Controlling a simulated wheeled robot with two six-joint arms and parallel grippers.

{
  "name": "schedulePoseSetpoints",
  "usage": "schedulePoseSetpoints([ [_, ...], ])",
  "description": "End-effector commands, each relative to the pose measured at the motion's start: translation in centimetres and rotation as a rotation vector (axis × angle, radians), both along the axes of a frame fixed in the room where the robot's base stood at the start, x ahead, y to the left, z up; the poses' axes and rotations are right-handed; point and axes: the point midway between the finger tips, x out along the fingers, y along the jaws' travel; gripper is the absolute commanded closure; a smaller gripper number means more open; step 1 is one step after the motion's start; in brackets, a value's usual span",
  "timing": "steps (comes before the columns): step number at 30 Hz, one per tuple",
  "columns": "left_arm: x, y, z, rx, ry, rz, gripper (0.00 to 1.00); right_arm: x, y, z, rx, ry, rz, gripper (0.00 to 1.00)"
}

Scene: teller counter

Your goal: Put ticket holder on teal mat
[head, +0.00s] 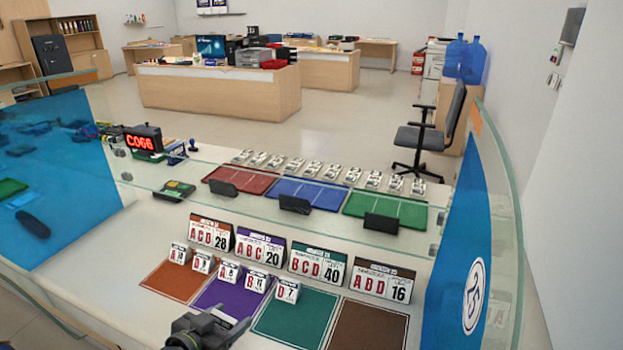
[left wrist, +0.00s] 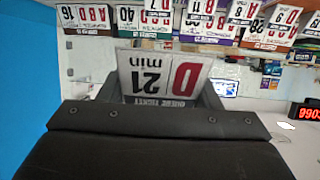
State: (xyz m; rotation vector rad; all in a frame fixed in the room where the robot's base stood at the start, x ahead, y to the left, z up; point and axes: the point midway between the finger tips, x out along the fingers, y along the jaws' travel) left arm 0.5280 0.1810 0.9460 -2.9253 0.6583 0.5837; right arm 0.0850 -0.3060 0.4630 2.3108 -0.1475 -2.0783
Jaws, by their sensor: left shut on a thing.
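My left gripper (head: 207,328) is at the bottom of the head view, in front of the mats. In the left wrist view it is shut on a white ticket holder (left wrist: 160,78) reading "D 21 min", which appears upside down there. I cannot make out this holder in the head view. The teal mat (head: 305,323) lies to the right of my gripper, between the purple mat (head: 213,292) and the brown mat (head: 369,327). A ticket holder "D 7" (head: 287,291) stands at the teal mat's back left. My right gripper is not in view.
Several small holders stand on the orange mat (head: 170,282) and purple mat. Larger signs, such as "BCD 40" (head: 317,265), stand behind the mats. A glass screen (head: 330,222) runs behind them. The front of the teal mat is bare.

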Motion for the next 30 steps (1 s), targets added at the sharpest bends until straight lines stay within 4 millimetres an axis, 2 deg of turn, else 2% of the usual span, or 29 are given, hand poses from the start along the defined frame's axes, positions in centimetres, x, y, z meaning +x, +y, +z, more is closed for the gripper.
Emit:
schedulePoseSetpoints([
  [1, -0.5, 0.9, 1.1, 0.012, -0.006, -0.03, 0.65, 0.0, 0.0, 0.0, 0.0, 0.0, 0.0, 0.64],
  [6, -2.8, 2.2, 4.4, 0.012, -0.003, -0.155, 0.65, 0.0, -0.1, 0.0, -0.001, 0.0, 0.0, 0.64],
  [15, -8.1, 2.3, 8.9, 0.008, 0.001, -0.397, 0.65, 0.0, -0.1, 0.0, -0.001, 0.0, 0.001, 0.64],
  [22, -10.5, 1.9, 10.3, 0.002, 0.001, -0.498, 0.65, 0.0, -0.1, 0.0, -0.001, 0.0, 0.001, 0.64],
  [30, -10.5, 1.8, 10.3, -0.002, -0.001, -0.499, 0.65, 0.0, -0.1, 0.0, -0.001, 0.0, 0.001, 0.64],
])
